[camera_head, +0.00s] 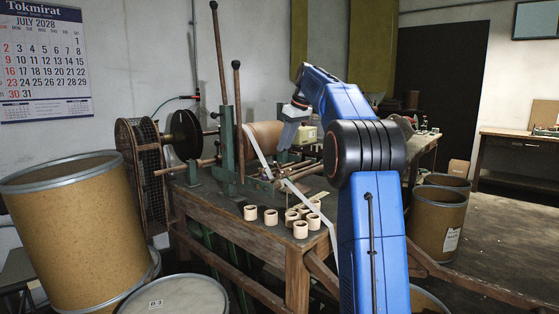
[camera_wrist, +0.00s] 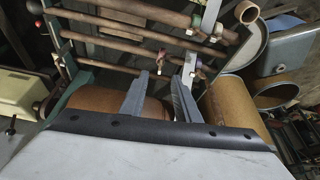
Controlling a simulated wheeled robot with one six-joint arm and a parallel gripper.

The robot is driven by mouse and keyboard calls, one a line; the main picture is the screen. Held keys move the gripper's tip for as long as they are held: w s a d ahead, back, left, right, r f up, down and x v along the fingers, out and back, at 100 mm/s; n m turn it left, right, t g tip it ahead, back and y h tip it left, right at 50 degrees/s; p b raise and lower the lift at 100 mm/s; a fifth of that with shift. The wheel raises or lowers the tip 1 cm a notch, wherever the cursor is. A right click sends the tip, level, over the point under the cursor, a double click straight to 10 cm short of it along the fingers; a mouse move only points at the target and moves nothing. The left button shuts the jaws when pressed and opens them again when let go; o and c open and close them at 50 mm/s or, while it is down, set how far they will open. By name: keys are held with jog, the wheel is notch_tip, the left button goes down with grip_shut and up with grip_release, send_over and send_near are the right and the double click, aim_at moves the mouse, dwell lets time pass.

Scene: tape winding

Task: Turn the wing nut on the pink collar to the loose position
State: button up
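My gripper (camera_head: 284,150) is over the winding machine at the middle of the bench, above the rods in front of the roll. In the wrist view my gripper (camera_wrist: 166,68) is open, its two grey fingers apart with nothing between them. Small pale fittings sit on the brown rods just beyond the fingertips. One fitting (camera_wrist: 161,56) is ahead of the gap and another (camera_wrist: 196,68) is close by the right finger. I cannot tell which is the pink collar or how its wing nut is turned.
The brown roll (camera_head: 264,136) sits on the green machine frame (camera_head: 227,150). Several cream rings (camera_head: 271,217) stand on the wooden bench (camera_head: 240,233). A pale tape strip (camera_head: 318,213) slants off the bench front. Large drums (camera_head: 70,225) stand left and right of the bench.

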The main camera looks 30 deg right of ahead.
aim_at(278, 165)
jog(key=x, duration=0.7)
jog(key=shift+f, duration=0.2)
grip_shut()
